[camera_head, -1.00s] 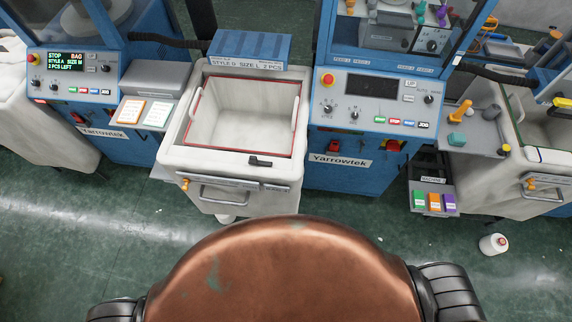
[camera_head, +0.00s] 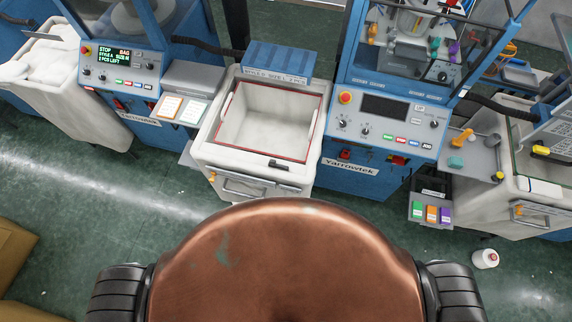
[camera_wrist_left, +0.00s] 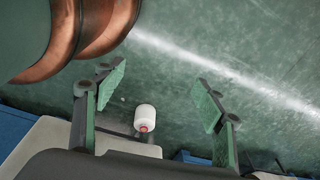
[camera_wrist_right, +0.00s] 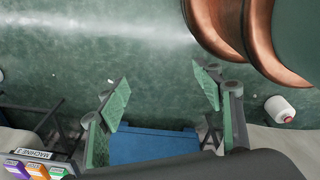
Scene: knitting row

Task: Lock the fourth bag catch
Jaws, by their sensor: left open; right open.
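Three pale bag bins stand among the blue machines in the head view. The middle bin (camera_head: 203,147) is empty, with a red inner rim, a black lever (camera_head: 279,165) on its front edge, and an orange catch (camera_head: 212,177) beside a front handle. The right bin (camera_head: 548,217) has an orange catch (camera_head: 518,209) beside its handle. The left bin (camera_head: 101,118) holds white material; no catch can be made out on it. I cannot tell which is the fourth bag. My left gripper (camera_wrist_left: 158,85) and right gripper (camera_wrist_right: 161,87) are open and empty over the floor, outside the head view.
Blue machines with control panels (camera_head: 386,122) flank the middle bin. A rack of coloured cards (camera_head: 431,213) juts out low at the right. A white spool (camera_head: 485,258) lies on the floor. A cardboard box (camera_head: 12,250) stands at lower left. Green floor is open before the machines.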

